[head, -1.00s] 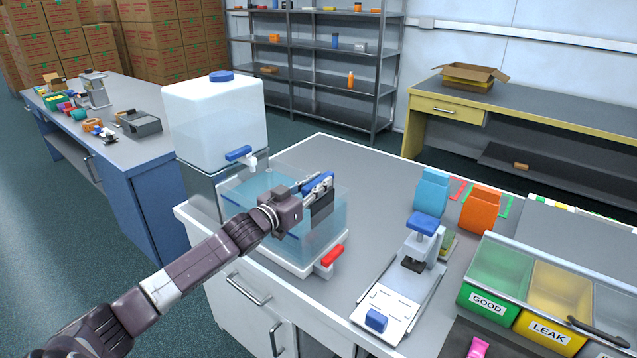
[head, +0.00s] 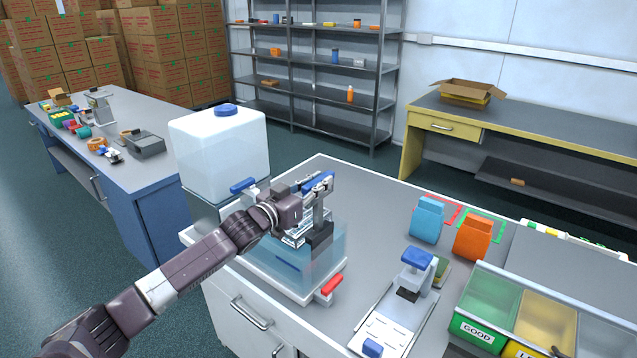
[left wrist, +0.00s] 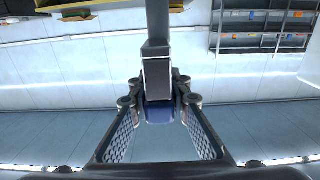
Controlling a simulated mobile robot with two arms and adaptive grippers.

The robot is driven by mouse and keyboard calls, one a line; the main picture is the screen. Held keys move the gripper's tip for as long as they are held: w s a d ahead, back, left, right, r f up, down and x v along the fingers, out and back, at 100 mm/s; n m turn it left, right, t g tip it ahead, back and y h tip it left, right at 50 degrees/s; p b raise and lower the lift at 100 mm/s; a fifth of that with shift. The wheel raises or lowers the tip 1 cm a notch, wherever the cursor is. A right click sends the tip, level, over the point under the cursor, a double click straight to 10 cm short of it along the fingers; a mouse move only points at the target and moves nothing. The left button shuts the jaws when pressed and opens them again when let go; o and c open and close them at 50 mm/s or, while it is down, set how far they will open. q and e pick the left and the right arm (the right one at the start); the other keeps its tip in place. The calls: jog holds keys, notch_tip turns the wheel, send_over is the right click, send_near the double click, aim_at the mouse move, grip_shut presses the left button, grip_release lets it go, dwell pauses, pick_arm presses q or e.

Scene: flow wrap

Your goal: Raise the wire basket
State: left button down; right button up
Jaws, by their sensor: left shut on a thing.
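My left gripper (head: 318,184) is shut on the blue handle of the wire basket (head: 294,238). In the left wrist view the fingers (left wrist: 160,120) stand on both sides of the blue handle (left wrist: 160,112). The handle is high above the clear water tank (head: 290,272) on a grey metal post. A dark block (head: 320,236) sits at the tank's right edge beside the post. Silver parts of the basket show near the tank's top; its lower part is hard to tell from the water and tank wall. My right gripper is not in view.
A white water container (head: 218,150) with a blue tap stands behind and left of the tank. A red valve (head: 332,285) sticks out at the tank's front right. To the right are a blue-handled press (head: 416,265), blue (head: 428,218) and orange (head: 472,237) pouches and a green bin (head: 487,302).

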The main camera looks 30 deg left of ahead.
pick_arm(q)
jog(key=shift+r, duration=0.45)
jog(key=c, duration=1.9)
grip_release()
jog(key=shift+o, duration=0.5)
jog(key=shift+f, duration=0.15)
jog(key=shift+f, duration=0.1)
jog(key=shift+s+f, duration=0.15)
jog(key=shift+s, duration=0.35)
jog(key=s+a, duration=0.1)
jog(key=s, duration=1)
jog(key=shift+r, duration=0.2)
